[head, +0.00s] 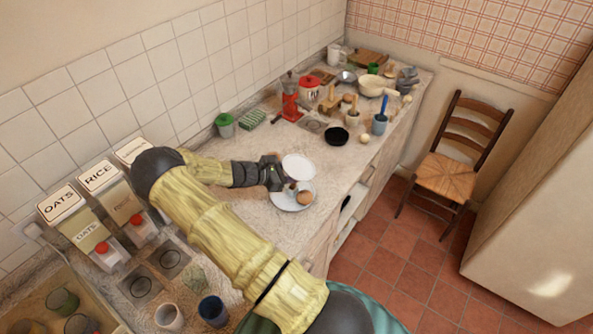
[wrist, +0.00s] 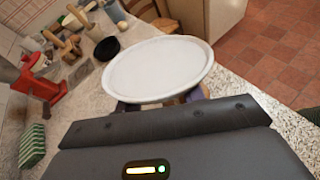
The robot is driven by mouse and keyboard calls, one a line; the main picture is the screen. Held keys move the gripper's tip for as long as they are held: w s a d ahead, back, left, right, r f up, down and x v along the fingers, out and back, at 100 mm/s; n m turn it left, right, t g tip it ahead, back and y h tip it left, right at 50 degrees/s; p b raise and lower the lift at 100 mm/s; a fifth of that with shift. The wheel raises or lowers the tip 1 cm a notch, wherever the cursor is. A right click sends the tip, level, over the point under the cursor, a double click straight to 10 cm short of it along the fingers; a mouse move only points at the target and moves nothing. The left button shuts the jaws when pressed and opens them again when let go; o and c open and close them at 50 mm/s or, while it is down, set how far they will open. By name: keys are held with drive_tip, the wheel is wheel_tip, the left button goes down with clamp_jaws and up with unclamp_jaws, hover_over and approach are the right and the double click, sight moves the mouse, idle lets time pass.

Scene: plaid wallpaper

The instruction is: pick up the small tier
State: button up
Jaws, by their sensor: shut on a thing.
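The small tier (head: 299,166) is a round white plate, seen in the head view beside my gripper (head: 283,183). In the wrist view the small tier (wrist: 160,70) is a wide pale disc just in front of the gripper, hiding most of the fingers. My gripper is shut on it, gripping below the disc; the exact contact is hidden. A larger white plate (head: 282,200) lies just below and nearer in the head view, with a round brown thing (head: 304,198) at it. Whether the small tier touches the larger plate is unclear.
Oats and rice boxes (head: 101,180) stand at the left by the wall. The counter edge runs close on the right.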

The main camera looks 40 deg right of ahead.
sight(294, 167)
drive_tip(key=shift+c, duration=0.9)
drive_tip(key=shift+r, duration=0.2)
wheel_tip(294, 167, up, 10)
drive_tip(key=b, duration=0.3)
drive_tip(key=shift+f, duration=0.15)
